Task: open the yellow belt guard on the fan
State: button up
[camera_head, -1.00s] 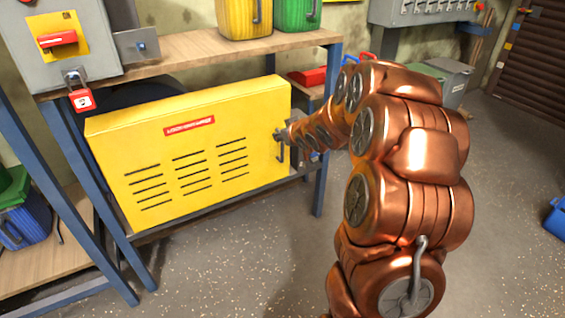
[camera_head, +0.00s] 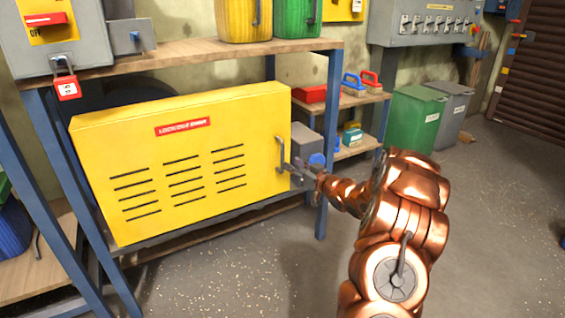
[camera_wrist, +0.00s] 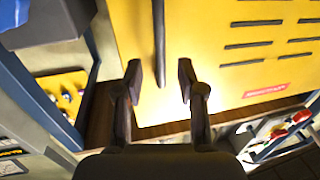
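The yellow belt guard (camera_head: 180,215) is a wide slotted panel with a red label (camera_head: 183,127), standing under the wooden shelf top. Its dark bar handle (camera_head: 281,155) is upright near its right edge. My gripper (camera_head: 293,170) is just right of the handle in the head view. In the wrist view the two fingers of my gripper (camera_wrist: 161,78) are open and apart. The handle (camera_wrist: 159,40) runs between the fingertips in that picture, with gaps on both sides; contact does not show. The guard (camera_wrist: 205,40) fills the upper right there. The fan is mostly hidden behind the guard.
A blue shelf post (camera_head: 329,140) stands right of the handle, close to my arm. A grey switch box (camera_head: 85,35) with a red padlock (camera_head: 67,88) sits above left. Green and grey bins (camera_head: 415,118) stand at the back right. The floor in front is clear.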

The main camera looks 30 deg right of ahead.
aim_at(283, 159)
jog(key=w, duration=0.2)
jog(key=w+a+b, duration=0.1)
jog(key=w, duration=0.1)
jog(key=shift+w+f, duration=0.15)
jog(key=shift+w, duration=0.15)
jog(key=shift+w+a+b, duration=0.2)
jog(key=shift+w+b, duration=0.1)
jog(key=shift+w, duration=0.6)
grip_shut()
